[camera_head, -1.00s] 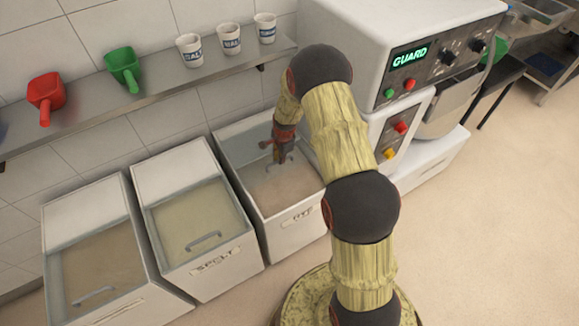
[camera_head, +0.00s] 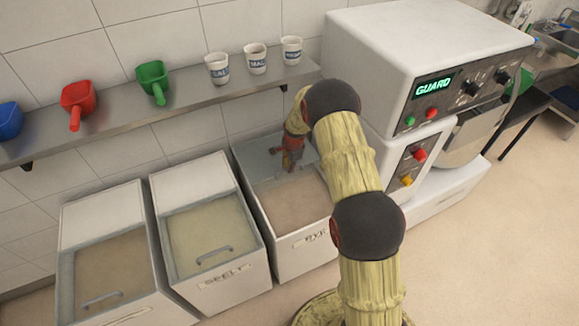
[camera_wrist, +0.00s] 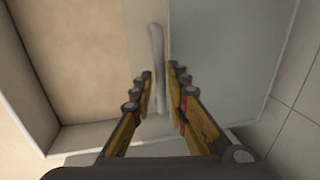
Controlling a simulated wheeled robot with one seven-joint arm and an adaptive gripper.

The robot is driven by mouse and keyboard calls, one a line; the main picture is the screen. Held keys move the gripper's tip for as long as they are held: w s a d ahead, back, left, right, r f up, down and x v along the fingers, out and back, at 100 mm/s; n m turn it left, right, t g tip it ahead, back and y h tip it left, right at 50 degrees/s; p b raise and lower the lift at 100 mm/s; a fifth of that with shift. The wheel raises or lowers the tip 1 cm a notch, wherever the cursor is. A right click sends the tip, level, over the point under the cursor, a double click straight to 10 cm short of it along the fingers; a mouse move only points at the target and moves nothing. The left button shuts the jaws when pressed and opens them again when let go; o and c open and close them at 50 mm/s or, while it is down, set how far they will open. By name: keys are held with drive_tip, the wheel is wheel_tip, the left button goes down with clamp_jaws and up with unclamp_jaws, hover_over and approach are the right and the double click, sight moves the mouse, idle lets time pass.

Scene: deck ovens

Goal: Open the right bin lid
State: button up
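The right bin (camera_head: 300,268), labelled RYE, stands beside the mixer with brown flour (camera_head: 290,203) showing in its front part. Its lid (camera_head: 262,157) lies over the rear part, where grey panel shows. My gripper (camera_head: 291,167) is low over the rear part of this bin. In the wrist view the lid's pale bar handle (camera_wrist: 158,50) runs between the two fingers of my gripper (camera_wrist: 161,80), which are drawn close around it. Finger contact is hard to see. The lid (camera_wrist: 215,75) is at right there, the flour (camera_wrist: 80,60) at left.
The SPELT bin (camera_head: 225,279) and another bin (camera_head: 135,312) stand to the left with lids over their fronts. A wall shelf (camera_head: 125,118) with scoops and cups runs above. The mixer (camera_head: 412,50) stands close on the right. Open floor lies at right.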

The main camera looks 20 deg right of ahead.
drive_tip(key=shift+o, duration=1.2)
wheel_tip(320, 180, up, 12)
drive_tip(key=s, duration=0.2)
drive_tip(key=shift+s+f, duration=0.15)
